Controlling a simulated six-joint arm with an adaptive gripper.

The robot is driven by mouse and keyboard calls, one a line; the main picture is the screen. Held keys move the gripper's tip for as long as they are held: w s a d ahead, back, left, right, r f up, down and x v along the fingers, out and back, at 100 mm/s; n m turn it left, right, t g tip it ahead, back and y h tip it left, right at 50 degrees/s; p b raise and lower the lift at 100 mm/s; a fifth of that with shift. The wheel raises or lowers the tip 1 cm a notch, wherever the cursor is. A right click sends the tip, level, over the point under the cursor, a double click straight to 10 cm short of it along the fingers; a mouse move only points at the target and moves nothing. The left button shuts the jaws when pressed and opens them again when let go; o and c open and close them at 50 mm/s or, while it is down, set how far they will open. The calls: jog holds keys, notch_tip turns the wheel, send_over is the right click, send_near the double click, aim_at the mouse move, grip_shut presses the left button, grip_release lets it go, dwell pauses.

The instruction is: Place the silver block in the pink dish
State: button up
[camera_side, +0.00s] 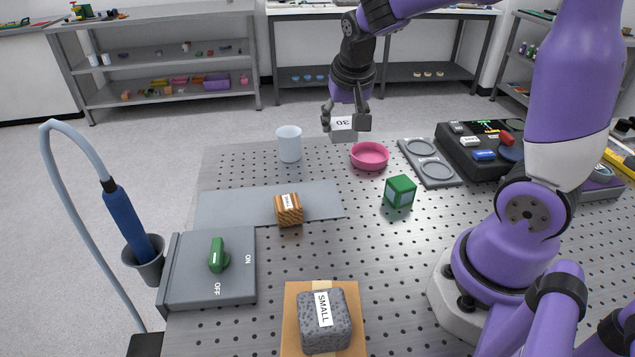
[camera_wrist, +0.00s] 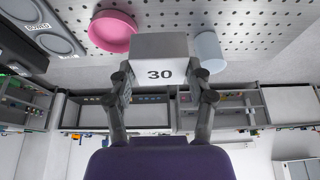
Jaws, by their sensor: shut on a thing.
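My gripper (camera_side: 346,120) is shut on the silver block (camera_side: 343,130), which carries a white label reading 30. In the side view the block is held in the air above the far part of the table, left of the pink dish (camera_side: 369,157). In the wrist view the silver block (camera_wrist: 160,58) sits between the fingers of my gripper (camera_wrist: 160,82), and the pink dish (camera_wrist: 112,32) shows to its left. The dish is round and shallow, stands on the perforated table, and looks empty. The exact height of the block above the table is hard to tell.
A white cup (camera_side: 289,144) stands left of the block. A grey plate with round recesses (camera_side: 430,163) lies right of the dish, with a dark device (camera_side: 470,165) beyond. A green cube (camera_side: 399,191), a wooden block (camera_side: 289,210) and a grey stone-like block (camera_side: 324,321) stand nearer.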

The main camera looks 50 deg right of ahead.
jog(key=d+f, duration=0.2)
jog(key=d, duration=0.1)
jog(key=d+f, duration=0.2)
jog(key=d, duration=0.2)
jog(key=s+d+f, duration=0.1)
jog(key=d+f, duration=0.1)
jog(key=d, duration=0.2)
jog(key=shift+f, duration=0.35)
jog(key=shift+d+f, duration=0.1)
jog(key=shift+f, duration=1.9)
jog(key=shift+f, duration=0.15)
jog(key=o, duration=1.3)
